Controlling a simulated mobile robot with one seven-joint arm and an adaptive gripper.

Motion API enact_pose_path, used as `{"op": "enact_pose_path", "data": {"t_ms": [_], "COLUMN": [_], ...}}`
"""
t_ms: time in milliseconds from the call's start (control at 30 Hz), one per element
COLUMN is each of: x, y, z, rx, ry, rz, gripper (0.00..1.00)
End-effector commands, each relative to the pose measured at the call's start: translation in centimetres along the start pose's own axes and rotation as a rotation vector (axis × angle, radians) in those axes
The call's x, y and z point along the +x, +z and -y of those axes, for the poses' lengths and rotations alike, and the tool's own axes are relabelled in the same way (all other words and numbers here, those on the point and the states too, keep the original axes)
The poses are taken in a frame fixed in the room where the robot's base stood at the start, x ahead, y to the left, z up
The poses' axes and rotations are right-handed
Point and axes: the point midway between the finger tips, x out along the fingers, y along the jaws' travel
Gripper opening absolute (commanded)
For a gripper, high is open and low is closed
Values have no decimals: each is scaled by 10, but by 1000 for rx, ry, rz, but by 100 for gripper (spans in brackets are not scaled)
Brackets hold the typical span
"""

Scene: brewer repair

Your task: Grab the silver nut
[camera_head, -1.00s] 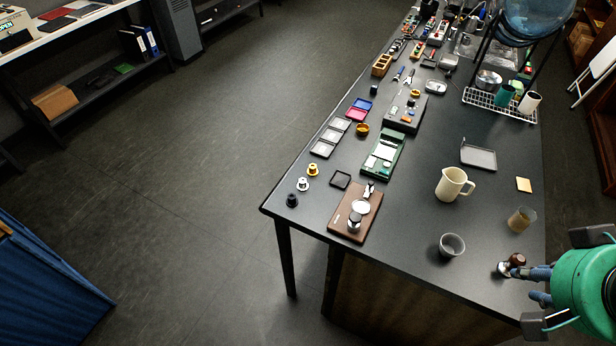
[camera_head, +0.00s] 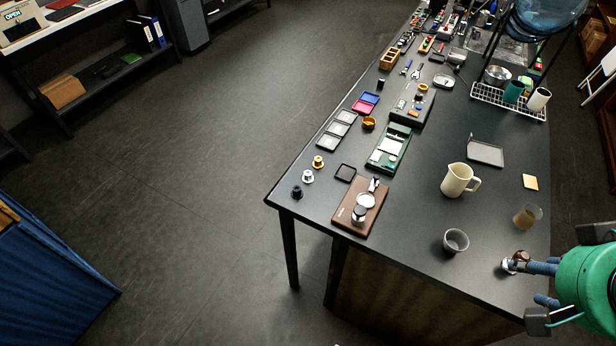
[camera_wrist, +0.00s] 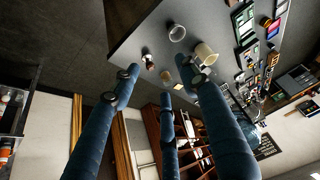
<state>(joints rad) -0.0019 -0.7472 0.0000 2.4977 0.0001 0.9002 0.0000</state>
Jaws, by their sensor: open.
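The silver nut (camera_head: 308,176) stands upright near the table's left edge. It is between a gold nut (camera_head: 318,162) and a black nut (camera_head: 297,192) of like flanged shape. My gripper (camera_head: 541,282) is at the table's near right corner, far to the right of the silver nut. Its blue fingers are spread apart and empty. In the wrist view, my gripper (camera_wrist: 160,82) shows three open fingers under the tilted table; I cannot make out the silver nut there.
A brown-knobbed tamper (camera_head: 517,260) is close to a fingertip; contact is unclear. A grey cup (camera_head: 456,240), a cream pitcher (camera_head: 457,180) and a brown board (camera_head: 345,213) are between my gripper and the nuts. Floor left of the table (camera_head: 400,270) is free.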

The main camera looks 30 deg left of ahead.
Motion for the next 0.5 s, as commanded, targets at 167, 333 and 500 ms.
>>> {"op": "enact_pose_path", "data": {"t_ms": [167, 333, 500], "x": [1, 4, 12], "y": [-11, -34, -65], "z": [6, 18, 39], "rx": [-16, -50, -98], "ry": [-8, -25, -48], "rz": [12, 36, 70], "gripper": [44, 44, 44]}}
